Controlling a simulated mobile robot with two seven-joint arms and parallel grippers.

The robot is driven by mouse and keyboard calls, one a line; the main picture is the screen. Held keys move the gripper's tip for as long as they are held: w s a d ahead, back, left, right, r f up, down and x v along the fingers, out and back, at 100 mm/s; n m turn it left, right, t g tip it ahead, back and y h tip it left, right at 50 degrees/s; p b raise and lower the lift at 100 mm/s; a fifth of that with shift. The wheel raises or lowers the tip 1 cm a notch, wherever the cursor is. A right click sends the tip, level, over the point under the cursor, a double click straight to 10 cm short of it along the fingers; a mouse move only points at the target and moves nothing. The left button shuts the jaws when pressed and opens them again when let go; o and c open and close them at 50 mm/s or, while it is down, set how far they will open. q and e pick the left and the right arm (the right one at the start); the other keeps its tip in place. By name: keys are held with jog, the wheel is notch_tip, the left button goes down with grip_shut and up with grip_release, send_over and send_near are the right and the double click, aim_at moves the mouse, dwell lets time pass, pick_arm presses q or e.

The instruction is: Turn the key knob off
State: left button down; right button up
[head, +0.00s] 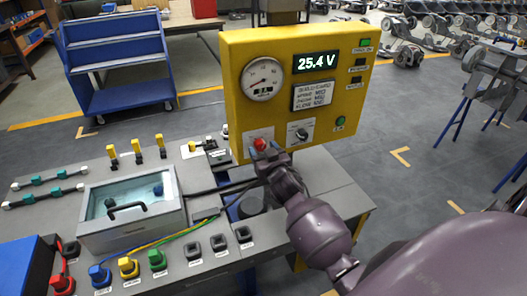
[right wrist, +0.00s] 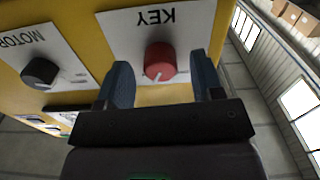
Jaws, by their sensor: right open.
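The red key knob (head: 260,143) is on a white plate low on the yellow panel (head: 232,100). In the right wrist view the red knob (right wrist: 161,60) sits under the upside-down label KEY, with a white pointer mark toward the picture's bottom. My right gripper (head: 266,154) is at the knob, its fingers toward the panel. In the wrist view my right gripper (right wrist: 163,80) is open, with one blue finger each side of the knob and visible gaps. The fingertips appear close to the panel; exact depth is unclear. My left gripper is not in view.
A black motor knob (head: 301,134) is beside the key knob; it also shows in the wrist view (right wrist: 40,72). The panel has a gauge (head: 262,79), a 25.4 V display (head: 316,63) and a green button (head: 340,121). A lidded box (head: 130,209), cables and sockets occupy the bench.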

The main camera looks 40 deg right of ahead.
jog(key=shift+c, duration=0.2)
jog(key=c, duration=0.9)
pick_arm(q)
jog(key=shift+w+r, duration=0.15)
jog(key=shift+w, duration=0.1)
